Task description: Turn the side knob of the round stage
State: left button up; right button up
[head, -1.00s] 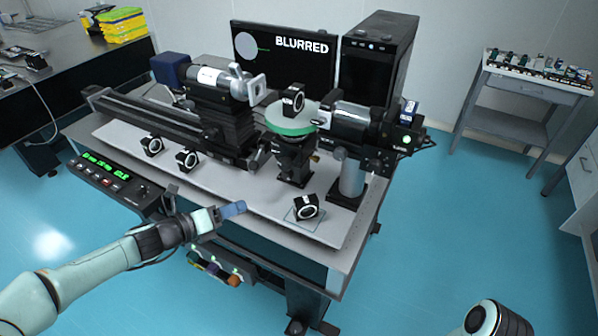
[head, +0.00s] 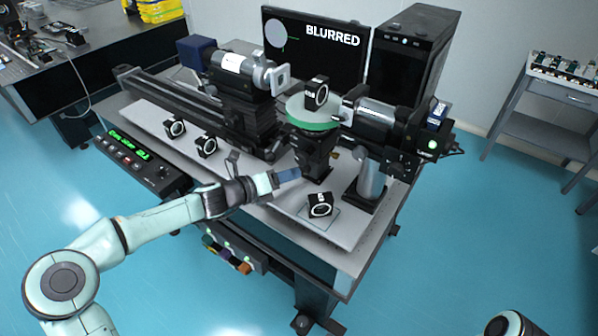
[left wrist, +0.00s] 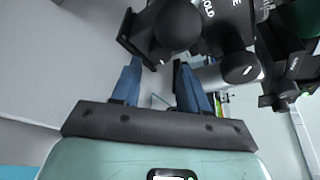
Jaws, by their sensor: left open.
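The round stage (head: 313,118) has a green-rimmed disc and stands on a dark mount near the middle of the bench; a black lens holder (head: 316,92) is on top. My left gripper (head: 289,174) is open, its blue fingers in front of the stage's mount, slightly below and left of it in the head view. In the left wrist view, the gap between the two blue fingers (left wrist: 157,88) looks empty. Dark rounded parts are beyond them, including a black ball-like part (left wrist: 178,25) and a black knob-like end (left wrist: 240,67). I cannot tell which is the side knob. My right gripper is out of view.
A black lens holder (head: 320,205) stands on the bench right of my left gripper; two more stand to the left. A control box (head: 140,160) with green text is at the front left edge. The monitor (head: 325,45) reads BLURRED.

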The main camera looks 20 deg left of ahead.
aim_at(302, 171)
pick_arm(q)
jog(key=x, duration=0.4)
jog(key=shift+w+d+f+p, duration=0.15)
jog(key=shift+w+d+p, duration=0.15)
jog(key=shift+p, duration=0.1)
jog(key=shift+a, duration=0.1)
jog(key=c, duration=0.8)
jog(key=shift+o, duration=0.2)
